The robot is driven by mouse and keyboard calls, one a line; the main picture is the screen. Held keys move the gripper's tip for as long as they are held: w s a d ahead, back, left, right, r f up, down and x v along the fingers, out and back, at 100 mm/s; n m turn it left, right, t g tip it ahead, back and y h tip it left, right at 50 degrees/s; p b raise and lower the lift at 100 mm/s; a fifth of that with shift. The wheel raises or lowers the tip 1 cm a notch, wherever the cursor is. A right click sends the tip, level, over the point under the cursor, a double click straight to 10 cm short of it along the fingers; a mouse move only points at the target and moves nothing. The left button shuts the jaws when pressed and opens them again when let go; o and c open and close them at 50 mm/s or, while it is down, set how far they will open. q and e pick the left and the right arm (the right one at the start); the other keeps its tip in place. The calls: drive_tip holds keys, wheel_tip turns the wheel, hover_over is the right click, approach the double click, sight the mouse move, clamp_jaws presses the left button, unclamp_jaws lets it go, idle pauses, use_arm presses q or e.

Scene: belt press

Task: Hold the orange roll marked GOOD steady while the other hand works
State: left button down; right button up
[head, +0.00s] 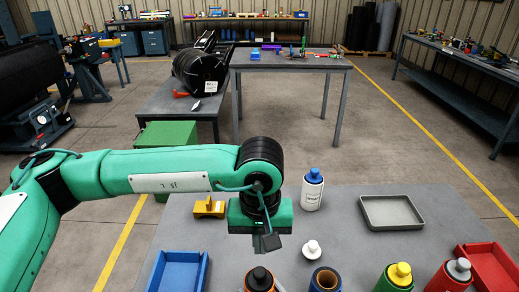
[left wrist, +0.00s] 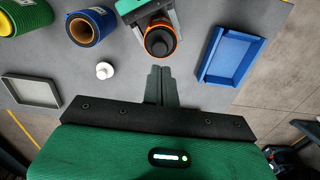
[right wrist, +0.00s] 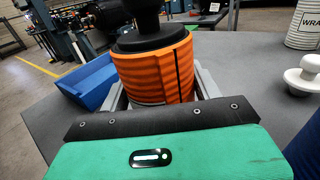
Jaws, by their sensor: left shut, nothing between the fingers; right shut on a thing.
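The orange roll (right wrist: 150,72) has a black top with a knob and stands upright on the grey table in the right wrist view. Its GOOD mark cannot be read. My right gripper (right wrist: 160,92) is shut on the roll, with a finger on either side. In the head view the roll (head: 259,281) is cut by the bottom edge. It also shows in the left wrist view (left wrist: 161,40). My left gripper (head: 268,242) is shut and empty above the table, just beyond the roll. Its fingertips (left wrist: 160,72) point toward the roll, apparently without touching it.
A blue tray (head: 178,272) lies left of the roll. A white knobbed piece (head: 312,249), a blue roll (head: 326,280), green (head: 394,280) and red rolls stand to the right.

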sight(260, 274)
use_arm(q)
drive_tip(key=shift+f, duration=3.75)
use_arm(e)
drive_tip(key=shift+f, duration=0.1)
use_arm(q)
drive_tip(key=shift+f, duration=0.6)
drive_tip(key=shift+r, duration=2.5)
drive_tip(key=shift+a, duration=0.1)
use_arm(e)
drive_tip(key=o, duration=1.4)
drive_tip(key=shift+c, duration=0.2)
